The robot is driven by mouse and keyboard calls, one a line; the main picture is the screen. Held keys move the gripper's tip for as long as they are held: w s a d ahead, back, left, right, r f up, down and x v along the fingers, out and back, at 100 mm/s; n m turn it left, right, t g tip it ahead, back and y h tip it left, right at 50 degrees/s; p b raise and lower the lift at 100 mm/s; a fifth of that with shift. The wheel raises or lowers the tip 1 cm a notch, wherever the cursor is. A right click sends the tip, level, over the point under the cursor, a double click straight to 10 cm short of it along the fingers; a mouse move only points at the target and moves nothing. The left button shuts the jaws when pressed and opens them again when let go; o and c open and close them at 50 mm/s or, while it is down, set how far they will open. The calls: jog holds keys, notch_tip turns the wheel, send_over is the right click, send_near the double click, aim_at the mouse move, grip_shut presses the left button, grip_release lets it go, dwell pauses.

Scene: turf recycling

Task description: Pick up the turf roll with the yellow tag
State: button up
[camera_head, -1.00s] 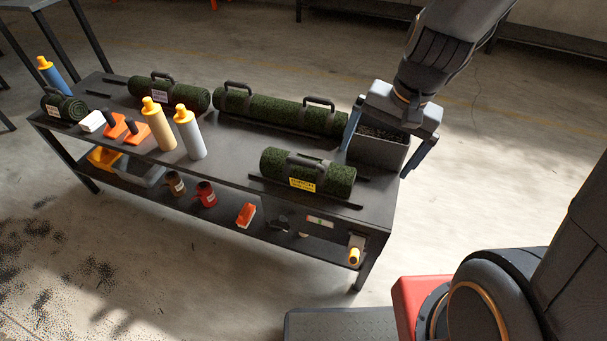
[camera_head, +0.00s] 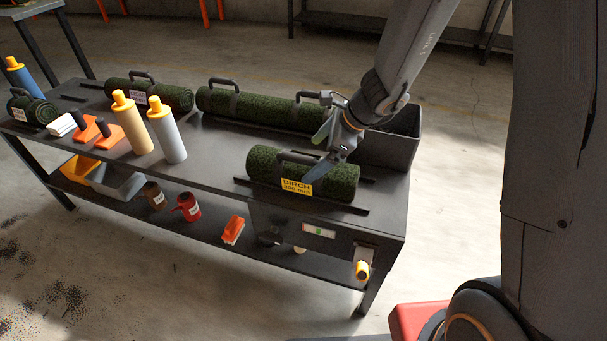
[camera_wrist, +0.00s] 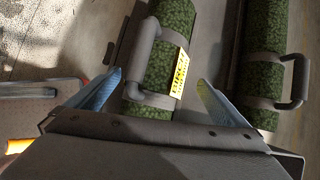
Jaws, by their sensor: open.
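The dark green turf roll with the yellow tag (camera_head: 342,183) lies on the bench's near right part, and its tag (camera_head: 297,187) reads BIRCH. A grey carrying handle (camera_head: 300,157) sits on top of it. My gripper (camera_head: 320,152) is tilted just above the roll's right half, fingers apart and empty. In the wrist view the roll (camera_wrist: 175,18) runs between the open fingers (camera_wrist: 160,80), with the handle (camera_wrist: 143,45) and the yellow tag (camera_wrist: 179,73) between them. I cannot tell whether a finger touches the roll.
A longer two-handled turf roll (camera_head: 265,110) lies behind; it also shows in the wrist view (camera_wrist: 262,75). A grey bin (camera_head: 390,152) stands at the bench's right end. Two bottles (camera_head: 132,125) (camera_head: 167,135) and two more rolls (camera_head: 180,98) (camera_head: 38,112) are to the left.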

aim_at(306, 167)
jog(key=shift+s+b+x, duration=0.1)
jog(key=shift+b+x, duration=0.1)
jog(key=shift+x, duration=1.2)
jog(key=shift+s+b+x, duration=0.15)
jog(key=shift+b+x, duration=0.05)
jog(key=shift+x, duration=1.2)
jog(key=c, duration=2.2)
jog(key=shift+o, duration=0.2)
jog(key=shift+r+p, duration=1.25)
jog(key=shift+r, duration=3.8)
